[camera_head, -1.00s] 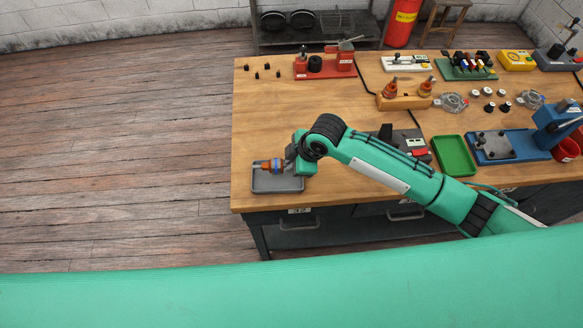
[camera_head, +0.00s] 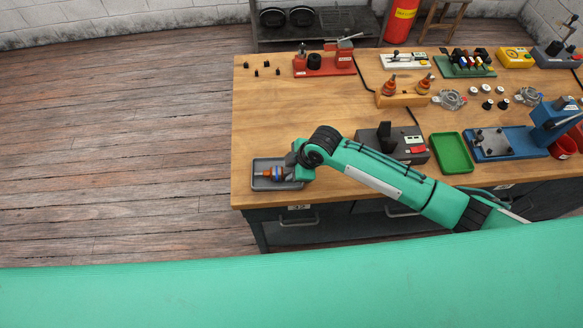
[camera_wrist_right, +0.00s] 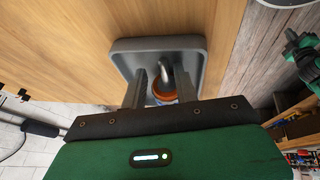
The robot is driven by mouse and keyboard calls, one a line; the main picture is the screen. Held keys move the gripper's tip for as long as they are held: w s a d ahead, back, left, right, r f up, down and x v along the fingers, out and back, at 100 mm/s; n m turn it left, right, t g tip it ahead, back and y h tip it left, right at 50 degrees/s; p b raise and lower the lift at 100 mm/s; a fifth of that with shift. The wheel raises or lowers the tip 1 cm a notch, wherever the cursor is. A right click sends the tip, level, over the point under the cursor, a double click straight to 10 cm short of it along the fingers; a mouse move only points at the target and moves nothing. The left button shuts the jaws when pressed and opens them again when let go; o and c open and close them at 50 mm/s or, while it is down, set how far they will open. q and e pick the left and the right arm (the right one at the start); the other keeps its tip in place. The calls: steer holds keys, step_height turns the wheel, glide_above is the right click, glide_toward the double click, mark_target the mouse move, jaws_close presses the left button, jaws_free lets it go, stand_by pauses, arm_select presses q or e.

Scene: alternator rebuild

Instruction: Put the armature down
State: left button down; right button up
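The armature (camera_head: 275,174), with orange, blue and metal parts, lies roughly level in the grey tray (camera_head: 258,185) at the table's front left corner. My right gripper (camera_head: 289,163) is just above and right of it. In the right wrist view the gripper's fingers (camera_wrist_right: 162,82) stand apart, with the armature's orange end (camera_wrist_right: 160,98) between them and a gap beside the left finger. The tray (camera_wrist_right: 124,46) shows around them. The gripper's body hides part of the armature. My left gripper is not in view.
A wooden stand (camera_head: 400,101) with orange-topped parts is farther back. A red fixture (camera_head: 325,66) stands at the back. The table's left middle is clear.

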steer(key=shift+r, duration=0.15)
steer(key=b+v, duration=0.2)
steer(key=v, duration=1)
steer(key=shift+b, duration=0.3)
